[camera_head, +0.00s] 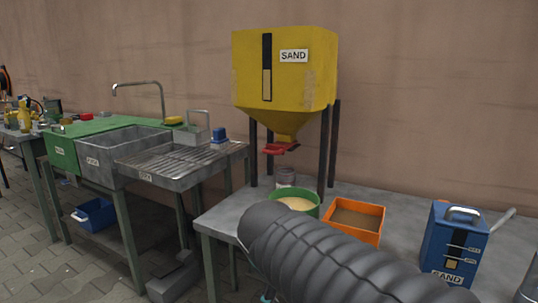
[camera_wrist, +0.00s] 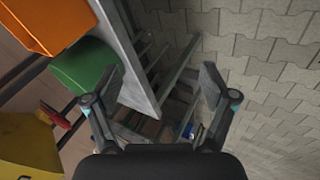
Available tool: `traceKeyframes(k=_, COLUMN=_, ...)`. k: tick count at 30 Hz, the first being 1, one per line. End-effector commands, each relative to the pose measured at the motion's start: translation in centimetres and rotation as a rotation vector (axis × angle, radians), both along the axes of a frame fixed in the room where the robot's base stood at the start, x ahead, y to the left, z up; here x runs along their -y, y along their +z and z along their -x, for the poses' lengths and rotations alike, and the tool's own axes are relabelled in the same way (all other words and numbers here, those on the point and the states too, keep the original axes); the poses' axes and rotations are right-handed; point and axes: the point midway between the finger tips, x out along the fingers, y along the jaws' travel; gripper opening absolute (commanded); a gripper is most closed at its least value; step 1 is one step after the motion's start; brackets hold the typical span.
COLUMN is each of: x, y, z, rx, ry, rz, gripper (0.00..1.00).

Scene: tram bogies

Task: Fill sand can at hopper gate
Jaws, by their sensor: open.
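The blue sand can (camera_head: 435,248), with SAND labels and a grey handle on top, stands upright at the right of the grey table. The yellow sand hopper (camera_head: 305,82) stands on dark legs at the table's back, with a red gate lever (camera_head: 278,149) under its spout. In the wrist view the hopper (camera_wrist: 25,145) and red gate (camera_wrist: 62,116) show at the left. My gripper (camera_wrist: 160,88) is open and empty, pointing down past the table edge toward the floor. The can does not show in the wrist view.
A green container (camera_head: 309,209) of pale sand and an orange tray (camera_head: 355,238) of brown material sit on the table. A small jar (camera_head: 285,176) stands below the hopper. My sleeved arm covers the table front. A sink (camera_head: 125,142) stands at left.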

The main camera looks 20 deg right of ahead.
Motion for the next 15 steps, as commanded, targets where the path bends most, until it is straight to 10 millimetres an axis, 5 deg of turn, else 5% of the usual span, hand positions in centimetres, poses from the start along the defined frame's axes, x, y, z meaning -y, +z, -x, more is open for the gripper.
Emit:
traceKeyframes(k=7, x=5.3, y=3.5, z=-10.4, rx=-0.212, ry=0.335, rz=0.562, gripper=0.84)
traceKeyframes(k=15, x=7.2, y=7.6, z=-23.0, rx=-0.499, ry=0.641, rz=1.163, gripper=0.84)
